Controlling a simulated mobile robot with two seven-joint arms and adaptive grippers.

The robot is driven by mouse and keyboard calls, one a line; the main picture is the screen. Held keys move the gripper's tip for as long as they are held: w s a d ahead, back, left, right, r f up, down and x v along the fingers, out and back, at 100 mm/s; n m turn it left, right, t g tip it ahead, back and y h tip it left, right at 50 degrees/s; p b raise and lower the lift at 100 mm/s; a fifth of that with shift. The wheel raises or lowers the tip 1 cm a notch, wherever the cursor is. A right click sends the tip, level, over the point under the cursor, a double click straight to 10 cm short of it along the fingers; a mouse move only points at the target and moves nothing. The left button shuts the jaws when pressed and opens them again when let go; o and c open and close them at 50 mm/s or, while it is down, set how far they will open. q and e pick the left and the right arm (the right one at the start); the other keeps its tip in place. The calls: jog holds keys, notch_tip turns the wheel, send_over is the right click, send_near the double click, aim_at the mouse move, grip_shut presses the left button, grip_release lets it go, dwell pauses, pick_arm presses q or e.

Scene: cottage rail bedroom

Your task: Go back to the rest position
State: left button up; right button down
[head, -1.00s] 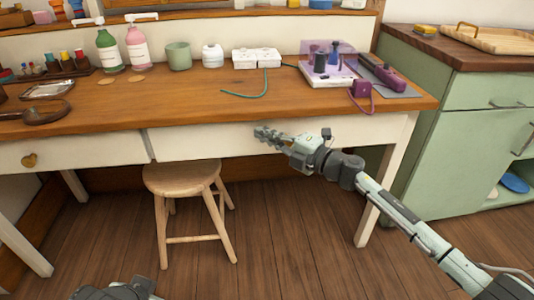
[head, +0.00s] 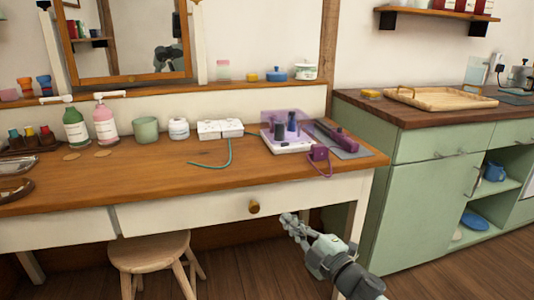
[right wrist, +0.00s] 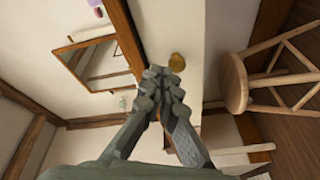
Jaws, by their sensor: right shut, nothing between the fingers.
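My right gripper (head: 291,222) is in front of the white drawer front of the wooden desk (head: 215,182), below the desktop edge and to the right of the round drawer knob (head: 254,207). Its fingers are shut and hold nothing. In the right wrist view the shut fingers (right wrist: 163,80) point toward the desk front, with the knob (right wrist: 177,62) just beyond the tips; I cannot tell the exact gap. My left gripper is in neither current view.
A wooden stool (head: 150,252) stands under the desk. On the desktop are a green bottle (head: 76,130), a pink bottle (head: 105,125), a green cup (head: 145,129) and a purple-lidded device (head: 290,130). A green cabinet (head: 430,185) stands at right. Floor shows between desk and cabinet.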

jog(key=s+d+f+m+g+h+p, duration=0.1)
jog(key=s+d+f+m+g+h, duration=0.1)
jog(key=s+d+f+m+h, duration=0.5)
jog(key=s+d+f+m+g+h+p, duration=0.1)
jog(key=s+d+f+m+g+h, duration=0.1)
jog(key=s+d+f+m+h, duration=0.45)
pick_arm(q)
jog(key=s+d+x, duration=0.1)
jog(key=x, duration=0.5)
jog(key=shift+f+g, duration=0.3)
jog(key=shift+f, duration=0.3)
pick_arm(e)
jog(key=s+d+f+m+g, duration=0.1)
jog(key=s+d+f+g, duration=0.1)
jog(key=s, duration=0.4)
jog(key=s+d+f+m+g+y, duration=0.1)
jog(key=s+d+f+m+g, duration=0.1)
jog(key=s+f, duration=0.4)
jog(key=s+d+f+m+g, duration=0.2)
jog(key=s+d+f+g, duration=0.1)
jog(key=s, duration=0.5)
jog(key=shift+s+d+f+g+y, duration=0.25)
jog(key=shift+d+f+g+y, duration=0.15)
jog(key=shift+d+g, duration=0.3)
pick_arm(q)
jog(key=shift+w+d, duration=0.1)
jog(key=shift+w, duration=0.05)
pick_arm(e)
jog(key=shift+d, duration=0.1)
